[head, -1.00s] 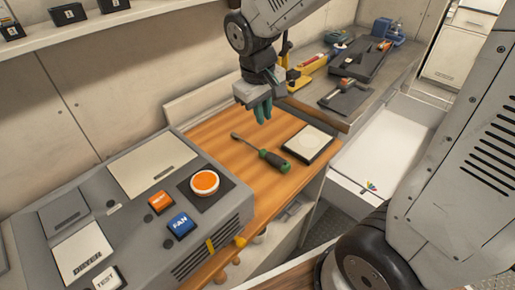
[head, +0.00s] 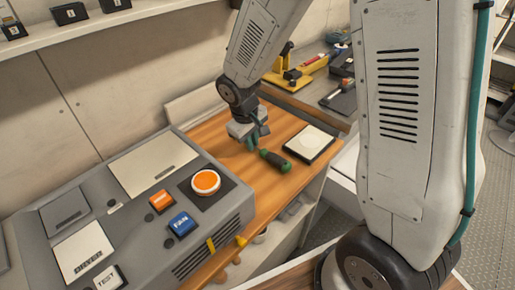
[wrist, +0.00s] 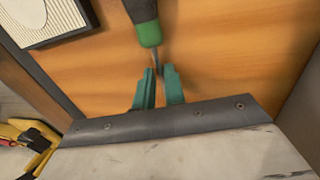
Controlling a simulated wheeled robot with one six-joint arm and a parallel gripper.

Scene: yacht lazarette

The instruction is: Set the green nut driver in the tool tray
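The green nut driver (head: 275,160) lies on the wooden worktop, its green-and-black handle to the right; my gripper hides most of its shaft in the head view. In the wrist view its handle (wrist: 146,25) is at the top and its thin shaft runs down toward my fingers. My gripper (head: 256,141) is low over the worktop at the shaft. Its teal fingertips (wrist: 158,84) are apart, one on each side of the shaft, with a narrow gap. A dark tray (head: 343,62) on the back bench, perhaps the tool tray, is mostly hidden by my arm.
A white-topped dark pad (head: 311,143) lies right of the handle. A grey control panel (head: 130,215) with orange and blue buttons stands at the front left. A yellow tool (head: 290,77) and a dark holder (head: 340,100) are on the back bench.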

